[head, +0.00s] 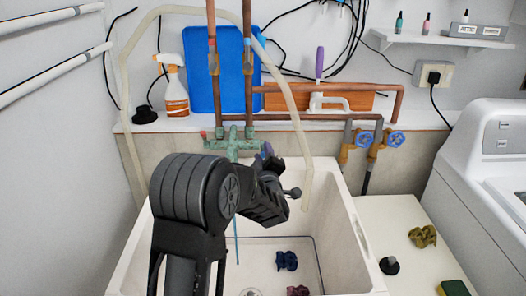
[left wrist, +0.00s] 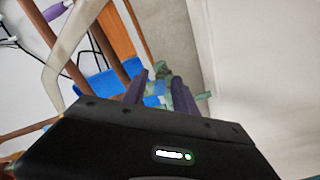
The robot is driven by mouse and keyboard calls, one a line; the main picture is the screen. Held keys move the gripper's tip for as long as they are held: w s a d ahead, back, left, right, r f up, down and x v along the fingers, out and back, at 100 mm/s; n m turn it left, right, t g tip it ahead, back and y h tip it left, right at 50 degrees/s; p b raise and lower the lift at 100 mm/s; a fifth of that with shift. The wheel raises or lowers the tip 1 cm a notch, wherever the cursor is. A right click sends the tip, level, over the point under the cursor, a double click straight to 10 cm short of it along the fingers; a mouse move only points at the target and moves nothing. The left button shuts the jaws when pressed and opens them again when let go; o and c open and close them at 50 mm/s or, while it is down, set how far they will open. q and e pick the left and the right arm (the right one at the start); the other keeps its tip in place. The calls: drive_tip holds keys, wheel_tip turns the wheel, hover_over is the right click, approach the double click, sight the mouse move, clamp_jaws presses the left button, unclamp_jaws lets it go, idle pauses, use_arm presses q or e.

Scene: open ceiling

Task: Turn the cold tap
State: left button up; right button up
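A green, weathered tap (head: 234,142) with two handles stands at the back of the white sink. Its left end shows a reddish handle (head: 204,135). The handle at its right end is mostly hidden behind my left gripper (head: 268,158). In the left wrist view the green tap body (left wrist: 163,72) lies beyond the fingertips. My left gripper (left wrist: 160,88) has its two dark fingers apart there, with a blue handle part (left wrist: 154,101) between them. I cannot tell whether the fingers touch it. My right gripper is not in view.
Copper pipes (head: 248,60) rise behind the tap, and a pale hose (head: 288,90) hangs into the sink (head: 345,240). A spray bottle (head: 173,88) stands on the ledge. Two blue valve wheels (head: 381,139) are at right. Dark cloths (head: 287,260) lie in the basin.

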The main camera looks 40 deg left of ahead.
use_arm(q)
drive_tip(key=shift+w+a, duration=0.45)
drive_tip(key=shift+w, duration=0.1)
clamp_jaws()
idle(1.1)
